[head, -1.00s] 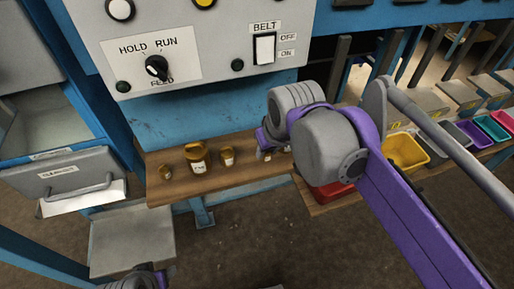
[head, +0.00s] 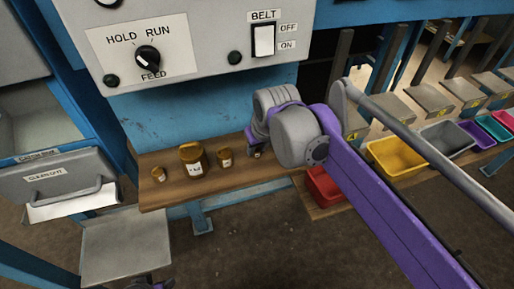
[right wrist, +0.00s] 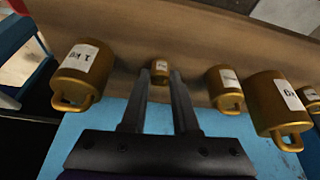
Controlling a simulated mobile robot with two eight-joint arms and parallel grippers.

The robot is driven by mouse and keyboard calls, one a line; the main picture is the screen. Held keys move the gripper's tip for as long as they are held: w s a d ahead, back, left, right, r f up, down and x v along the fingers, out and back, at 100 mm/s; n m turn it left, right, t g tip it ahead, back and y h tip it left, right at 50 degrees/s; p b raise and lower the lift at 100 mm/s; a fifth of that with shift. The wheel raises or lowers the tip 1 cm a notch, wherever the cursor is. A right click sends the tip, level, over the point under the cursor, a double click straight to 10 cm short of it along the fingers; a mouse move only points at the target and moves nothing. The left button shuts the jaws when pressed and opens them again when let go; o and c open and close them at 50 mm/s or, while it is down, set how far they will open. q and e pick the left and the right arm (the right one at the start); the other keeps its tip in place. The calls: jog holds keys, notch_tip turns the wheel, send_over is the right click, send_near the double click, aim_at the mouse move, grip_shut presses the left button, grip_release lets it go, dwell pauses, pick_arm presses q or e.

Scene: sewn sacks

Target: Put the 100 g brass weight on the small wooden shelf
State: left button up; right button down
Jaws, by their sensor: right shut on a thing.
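Several brass weights with white labels stand in a row on a wooden shelf (head: 220,185). In the head view these are a small one (head: 158,174), a large one (head: 193,161) and a medium one (head: 224,158). My right gripper (right wrist: 160,72) is shut on a small brass weight (right wrist: 161,69), with one finger on each side of it. Its label is too small to read. In the right wrist view, a large weight (right wrist: 80,76) stands to its left and a medium one (right wrist: 225,90) to its right. My left gripper is not in view.
A grey control panel (head: 200,40) hangs above the shelf. A red bin (head: 322,187), a yellow bin (head: 397,157) and more coloured bins stand at the right. A grey drawer (head: 60,180) is at the left. Neighbouring weights stand close on both sides of my right gripper.

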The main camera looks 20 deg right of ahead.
jog(key=c, duration=1.1)
grip_release()
jog(key=shift+f, duration=0.1)
jog(key=o, duration=0.4)
jog(key=shift+o, duration=0.2)
jog(key=a+p+v, duration=0.1)
jog(key=p+v, duration=0.2)
jog(key=v, duration=0.9)
jog(key=s+d+f, duration=0.2)
jog(key=s+f, duration=0.7)
jog(key=f, duration=0.2)
jog(key=s+d+f+m, duration=0.1)
jog(key=s+d+f, duration=0.1)
jog(key=s+f, duration=0.7)
notch_tip(320, 180, down, 3)
jog(key=shift+s+d+r+m+h, duration=0.25)
jog(key=shift+d+m+h, duration=0.05)
jog(key=shift+d, duration=0.05)
